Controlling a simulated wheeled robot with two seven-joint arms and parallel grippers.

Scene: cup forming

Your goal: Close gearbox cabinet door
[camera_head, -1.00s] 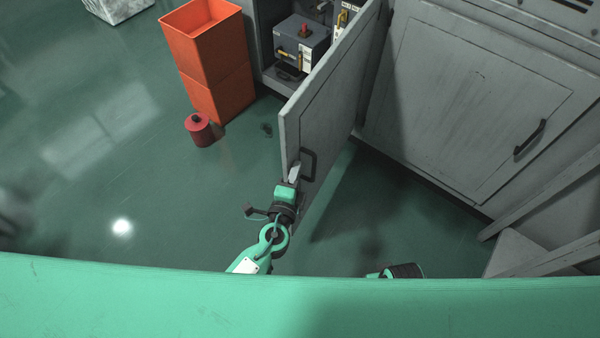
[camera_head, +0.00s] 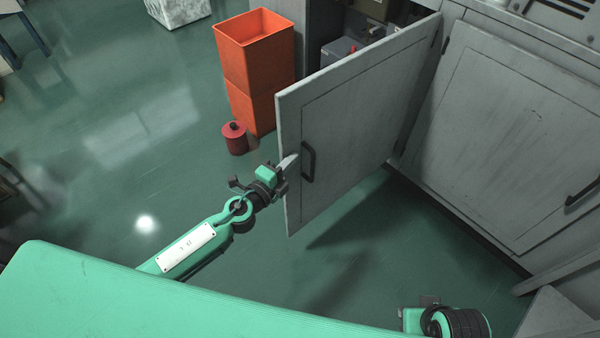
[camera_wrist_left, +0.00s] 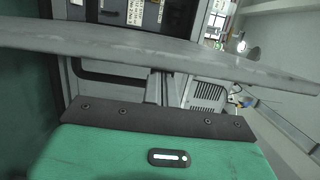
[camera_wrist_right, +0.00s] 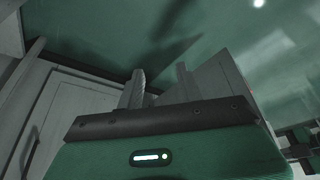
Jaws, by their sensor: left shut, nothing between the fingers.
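The grey cabinet door (camera_head: 350,115) stands partly open in the head view, its hinge side at the right. Its black handle (camera_head: 308,162) is on the outer face near the free edge. My left gripper (camera_head: 288,162) is shut and empty at the free edge, left of the handle. I cannot tell whether it touches the door. In the left wrist view, the door edge (camera_wrist_left: 190,54) crosses beyond the fingers (camera_wrist_left: 166,88). My right gripper is open and empty in the right wrist view (camera_wrist_right: 160,84); only part of it shows at the head view's bottom.
An orange bin (camera_head: 262,80) and a red canister (camera_head: 235,138) stand left of the door. A closed cabinet panel (camera_head: 500,140) is to the right. Grey equipment (camera_head: 340,50) shows inside the open cabinet.

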